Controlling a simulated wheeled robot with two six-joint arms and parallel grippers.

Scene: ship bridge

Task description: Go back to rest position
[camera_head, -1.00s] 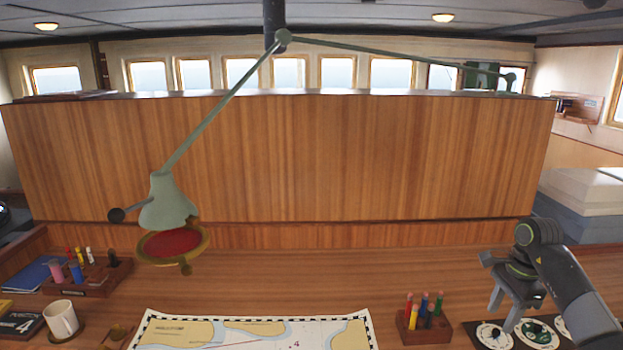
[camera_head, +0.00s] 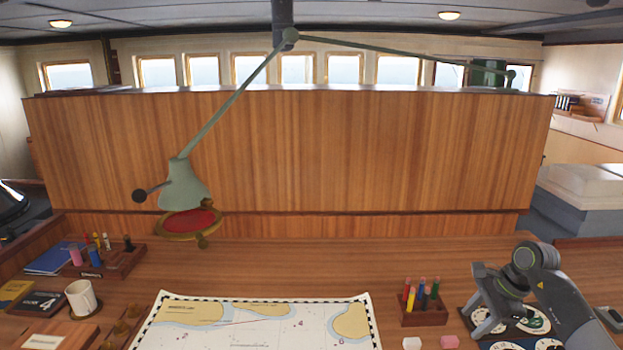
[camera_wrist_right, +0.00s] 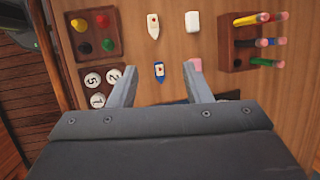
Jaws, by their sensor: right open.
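My right gripper (camera_head: 478,298) is dark grey and hangs over the right part of the desk, close to a tray of white round discs (camera_head: 534,318). In the right wrist view its two fingers (camera_wrist_right: 160,84) are spread apart with nothing held between them. A small blue and white boat (camera_wrist_right: 158,71) lies on the desk below, seen between the fingertips. A pink block (camera_wrist_right: 195,65) shows beside one fingertip, partly hidden. My left gripper is not in the head view.
A pencil holder (camera_head: 424,317) stands left of the right gripper. A chart (camera_head: 255,328) covers the middle front. A mug (camera_head: 83,299) and a pen rack (camera_head: 120,262) stand at left. A green lamp (camera_head: 184,187) hangs over the desk. The desk behind the chart is clear.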

